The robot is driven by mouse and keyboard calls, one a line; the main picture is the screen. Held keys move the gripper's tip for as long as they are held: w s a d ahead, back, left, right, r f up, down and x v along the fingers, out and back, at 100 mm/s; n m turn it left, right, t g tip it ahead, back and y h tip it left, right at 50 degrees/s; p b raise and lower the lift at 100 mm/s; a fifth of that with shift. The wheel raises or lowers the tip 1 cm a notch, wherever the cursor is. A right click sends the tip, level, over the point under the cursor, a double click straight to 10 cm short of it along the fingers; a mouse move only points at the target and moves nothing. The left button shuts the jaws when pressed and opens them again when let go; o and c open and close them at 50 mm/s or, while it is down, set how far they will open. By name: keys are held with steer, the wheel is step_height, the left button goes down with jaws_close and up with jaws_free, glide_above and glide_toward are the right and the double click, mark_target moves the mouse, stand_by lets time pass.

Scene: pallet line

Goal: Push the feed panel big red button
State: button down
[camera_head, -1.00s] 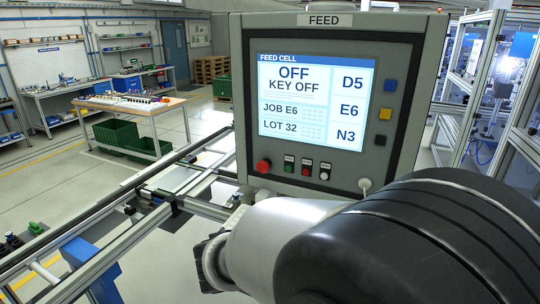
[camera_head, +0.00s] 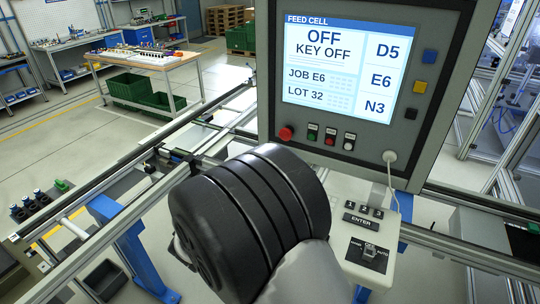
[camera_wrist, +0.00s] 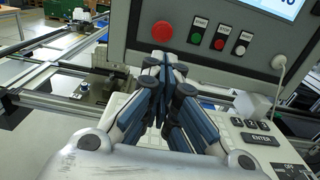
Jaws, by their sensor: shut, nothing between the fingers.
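The feed panel (camera_head: 268,60) stands upright, its screen (camera_head: 340,68) reading OFF and KEY OFF. Its big red button (camera_head: 286,133) is at the lower left of the panel face. The red button also shows in the wrist view (camera_wrist: 162,31), just above the fingertips. My gripper (camera_wrist: 165,60) is shut and empty, its fingertips pointing up toward the panel just below the red button. From this view I cannot tell how far the tips are from the panel face. In the head view my arm hides the gripper.
Right of the red button sit small green (camera_head: 312,132), red (camera_head: 330,137) and white (camera_head: 349,141) buttons. A white cable plug (camera_head: 390,157) is at the lower right. Below is a console with an ENTER key (camera_head: 360,221) and a switch (camera_head: 370,251). Metal rails (camera_head: 130,160) run at left.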

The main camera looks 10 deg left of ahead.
mark_target(284, 139)
steer(key=p+x, duration=0.1)
steer(key=x, duration=1.2)
steer(key=shift+w+d, duration=0.1)
steer(key=shift+w, duration=0.1)
